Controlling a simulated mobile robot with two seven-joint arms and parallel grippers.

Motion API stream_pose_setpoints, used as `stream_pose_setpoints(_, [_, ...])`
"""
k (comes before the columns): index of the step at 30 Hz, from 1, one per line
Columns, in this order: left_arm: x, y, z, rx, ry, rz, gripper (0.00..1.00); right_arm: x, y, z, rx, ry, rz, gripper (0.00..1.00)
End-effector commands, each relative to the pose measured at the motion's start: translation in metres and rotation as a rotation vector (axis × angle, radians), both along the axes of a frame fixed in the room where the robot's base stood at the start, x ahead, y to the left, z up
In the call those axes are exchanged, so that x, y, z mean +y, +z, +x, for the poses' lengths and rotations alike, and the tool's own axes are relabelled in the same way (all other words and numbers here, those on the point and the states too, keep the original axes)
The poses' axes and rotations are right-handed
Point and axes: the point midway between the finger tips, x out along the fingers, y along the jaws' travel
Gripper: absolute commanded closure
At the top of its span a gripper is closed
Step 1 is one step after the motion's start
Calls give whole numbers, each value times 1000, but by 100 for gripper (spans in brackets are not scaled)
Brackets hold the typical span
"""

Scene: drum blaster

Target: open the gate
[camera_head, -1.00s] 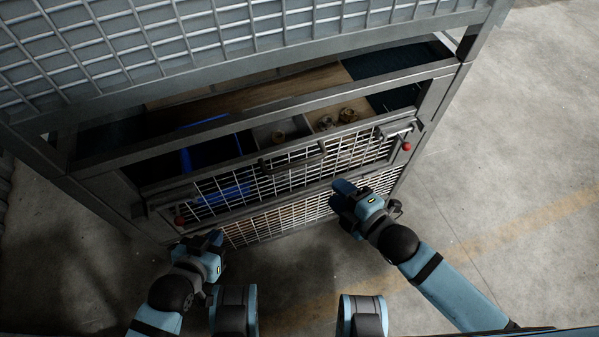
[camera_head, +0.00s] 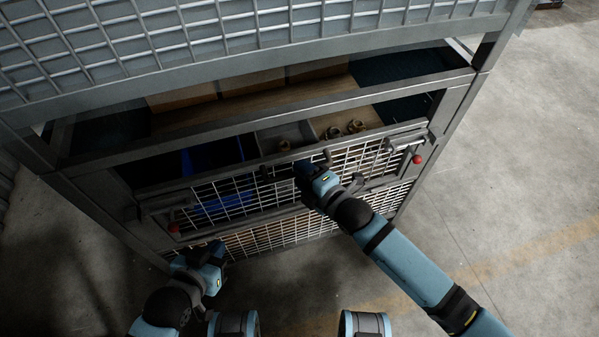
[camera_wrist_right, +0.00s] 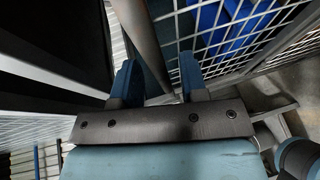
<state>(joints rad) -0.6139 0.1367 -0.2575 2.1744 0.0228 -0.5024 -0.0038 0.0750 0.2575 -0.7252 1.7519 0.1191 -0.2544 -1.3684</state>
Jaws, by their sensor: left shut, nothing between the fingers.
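The gate (camera_head: 240,192) is a wire mesh panel across the front of a grey metal cage. It looks closed. It has a dark handle (camera_head: 327,155) at its top middle and red-knobbed latches at the left (camera_head: 174,228) and right (camera_head: 417,159). My right gripper (camera_head: 303,168) is at the handle, partly covering it. In the right wrist view its two blue fingers (camera_wrist_right: 158,80) are apart, with a grey bar (camera_wrist_right: 146,45) running between them; I cannot tell whether they touch it. My left gripper (camera_head: 207,252) is shut and empty, low in front of the gate's left part.
Behind the gate a shelf holds a blue bin (camera_head: 205,158), a few brass-coloured fittings (camera_head: 345,129) and cardboard boxes (camera_head: 250,84). A mesh panel (camera_head: 250,30) overhangs above. The concrete floor (camera_head: 530,170) to the right is clear.

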Motion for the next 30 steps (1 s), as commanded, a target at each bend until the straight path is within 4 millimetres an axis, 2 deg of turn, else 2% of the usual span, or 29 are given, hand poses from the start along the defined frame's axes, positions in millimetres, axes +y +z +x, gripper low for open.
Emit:
stream_pose_setpoints(4, [-1, 0, 0, -3, -1, -3, 100, 8, -2, 8, 1, 0, 1, 60])
stream_pose_setpoints(13, [-1, 4, 1, -9, 0, -5, 100, 9, -2, 10, 0, 1, 0, 60])
stream_pose_setpoints(14, [-1, 4, 1, -9, 0, -5, 100, 9, -2, 10, 0, 1, 0, 62])
stream_pose_setpoints(18, [-1, 4, 1, -9, 0, -5, 100, 9, -2, 10, 0, 0, 0, 95])
stream_pose_setpoints(19, [-1, 3, 1, -8, 0, -5, 100, 9, -2, 10, 0, 0, 0, 100])
stream_pose_setpoints(30, [-1, -3, 0, -2, -1, -3, 100, 4, -5, 9, -12, 0, 4, 100])
